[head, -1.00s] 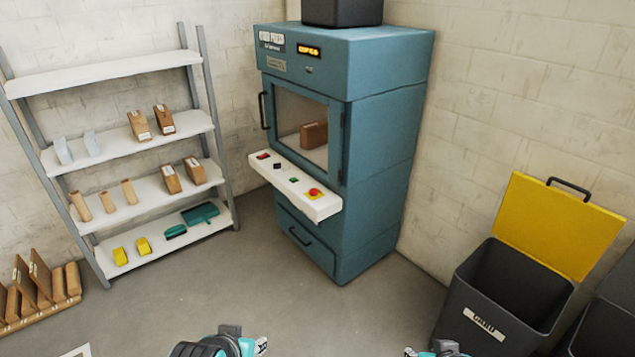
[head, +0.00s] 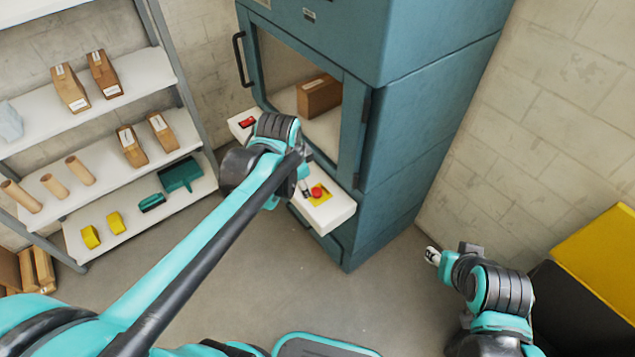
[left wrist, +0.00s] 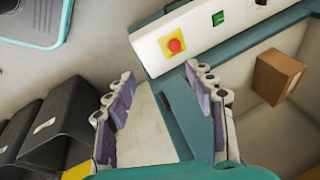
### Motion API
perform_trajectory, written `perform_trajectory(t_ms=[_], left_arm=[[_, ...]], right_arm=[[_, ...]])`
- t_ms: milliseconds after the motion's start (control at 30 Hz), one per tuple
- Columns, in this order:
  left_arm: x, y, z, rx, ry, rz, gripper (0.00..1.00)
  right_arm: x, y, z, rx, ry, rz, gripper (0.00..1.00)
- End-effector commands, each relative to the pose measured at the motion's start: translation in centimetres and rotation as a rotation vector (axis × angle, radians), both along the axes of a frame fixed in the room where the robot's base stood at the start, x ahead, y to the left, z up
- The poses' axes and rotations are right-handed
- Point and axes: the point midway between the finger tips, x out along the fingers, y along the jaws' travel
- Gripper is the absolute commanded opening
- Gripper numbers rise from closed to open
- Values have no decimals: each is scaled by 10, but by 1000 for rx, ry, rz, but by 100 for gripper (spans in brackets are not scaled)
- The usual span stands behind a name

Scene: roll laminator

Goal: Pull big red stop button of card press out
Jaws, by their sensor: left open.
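The card press (head: 400,150) is a tall teal cabinet with a windowed door and a white control ledge (head: 335,212). The red stop button (head: 317,192) sits on a yellow plate near the ledge's right end. In the left wrist view the button (left wrist: 175,45) lies beyond the fingertips, between their lines and untouched. My left gripper (left wrist: 155,82) is open and empty; in the head view its wrist hides the middle of the ledge, and a fingertip (head: 305,187) shows just left of the button. My right gripper (head: 432,256) is right of the press, away from it; its jaw state is unclear.
A green button (left wrist: 218,18) and a red switch (head: 247,121) are also on the ledge. A brown box (head: 318,96) stands behind the window. A shelf rack (head: 120,150) stands at left, a yellow-lidded bin (head: 600,260) at right. The floor before the press is clear.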

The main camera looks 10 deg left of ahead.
Motion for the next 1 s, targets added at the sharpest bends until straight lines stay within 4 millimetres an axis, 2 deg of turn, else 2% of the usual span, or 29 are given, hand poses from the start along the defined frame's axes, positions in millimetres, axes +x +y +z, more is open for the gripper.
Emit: perform_trajectory(t_ms=[33,200,400,500,633,867,1000], left_arm=[[20,-1,-3,32,31,-92,55],[74,-3,-36,129,141,-455,55],[120,-5,-93,187,245,-848,55],[132,-5,-117,198,279,-992,55],[140,-6,-138,201,303,-1109,55],[142,-6,-167,202,312,-1159,55],[142,-6,-192,202,311,-1158,55]], right_arm=[[0,0,5,0,0,0,40],[0,0,15,0,0,0,40],[0,0,25,0,0,0,40],[0,0,28,0,0,0,40],[0,0,30,0,0,0,40],[0,0,22,0,0,0,40],[0,0,12,0,0,0,40]])
